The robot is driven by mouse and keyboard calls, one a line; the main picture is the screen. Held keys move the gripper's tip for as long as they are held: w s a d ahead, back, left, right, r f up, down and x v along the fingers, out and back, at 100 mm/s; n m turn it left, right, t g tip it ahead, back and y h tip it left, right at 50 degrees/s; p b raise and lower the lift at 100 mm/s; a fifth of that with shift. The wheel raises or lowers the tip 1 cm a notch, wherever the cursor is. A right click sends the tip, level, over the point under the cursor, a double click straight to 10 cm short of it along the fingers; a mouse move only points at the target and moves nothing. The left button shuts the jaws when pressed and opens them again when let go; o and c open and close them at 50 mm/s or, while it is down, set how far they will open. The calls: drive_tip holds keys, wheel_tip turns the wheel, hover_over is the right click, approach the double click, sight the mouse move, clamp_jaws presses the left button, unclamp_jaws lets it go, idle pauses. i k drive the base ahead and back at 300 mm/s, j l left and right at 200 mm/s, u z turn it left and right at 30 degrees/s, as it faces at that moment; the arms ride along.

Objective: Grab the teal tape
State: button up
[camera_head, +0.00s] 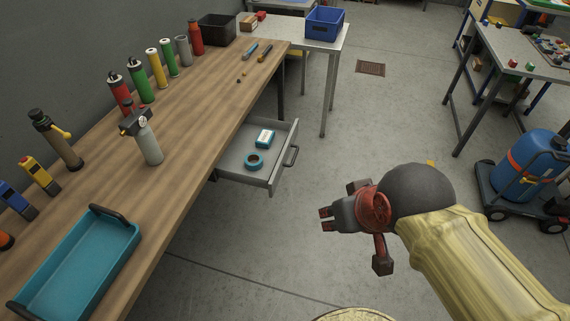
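The teal tape (254,161) is a small roll lying flat in the open grey drawer (233,164) under the workbench. A teal and white box (265,138) lies just behind it in the same drawer. My gripper (325,219) is in the air over the floor, to the right of and in front of the drawer, apart from the tape. It points left. Its two fingertips show a gap between them, and nothing is held.
The wooden workbench (190,120) carries several bottles and cans, a grey spray bottle (149,146) and a teal tray (85,262). The drawer handle (291,156) sticks out toward the aisle. A blue drum (537,165) on a cart stands right. Floor between is clear.

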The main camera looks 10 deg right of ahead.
sight(253, 156)
drive_tip(key=i+j+u, duration=0.1)
drive_tip(key=i, duration=0.45)
drive_tip(key=i+j+u, duration=0.1)
drive_tip(key=i, duration=0.4)
